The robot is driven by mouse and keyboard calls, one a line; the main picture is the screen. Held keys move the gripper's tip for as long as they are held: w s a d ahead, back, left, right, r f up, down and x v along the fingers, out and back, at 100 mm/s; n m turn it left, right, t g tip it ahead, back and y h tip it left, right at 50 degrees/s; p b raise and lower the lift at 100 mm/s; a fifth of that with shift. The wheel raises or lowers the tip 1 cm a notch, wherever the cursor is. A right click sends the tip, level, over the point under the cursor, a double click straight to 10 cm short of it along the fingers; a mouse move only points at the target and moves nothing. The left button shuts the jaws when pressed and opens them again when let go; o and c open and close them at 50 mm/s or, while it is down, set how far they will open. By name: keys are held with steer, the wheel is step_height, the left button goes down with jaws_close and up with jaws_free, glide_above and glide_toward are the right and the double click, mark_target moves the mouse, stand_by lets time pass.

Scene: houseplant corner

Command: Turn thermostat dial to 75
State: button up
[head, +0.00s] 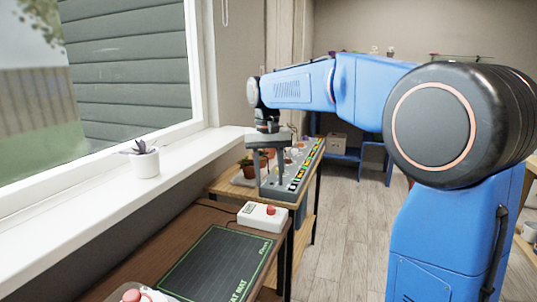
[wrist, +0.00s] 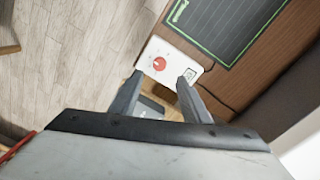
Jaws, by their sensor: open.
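The thermostat is a white box (head: 263,216) with a red dial (head: 270,210), lying on the brown table near its far right corner in the head view. In the wrist view the red dial (wrist: 159,64) shows just beyond the gap between the fingertips, on the white box (wrist: 165,52). A small dark-framed square, perhaps a display, sits by the right finger. The dial's number is too small to read. My gripper (head: 270,181) points down, open and empty, beyond the box in the head view. It also shows in the wrist view (wrist: 160,79), apart from the dial.
A dark green-edged mat (head: 217,262) lies on the table near the box. Beyond, a lower wooden stand holds a grey panel with coloured parts (head: 298,167) and a terracotta-potted plant (head: 247,168). A white-potted plant (head: 145,160) stands on the sill. The floor at right is clear.

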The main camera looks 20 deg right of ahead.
step_height(320, 180, up, 8)
steer(key=shift+a+f, duration=0.15)
stand_by(0.4)
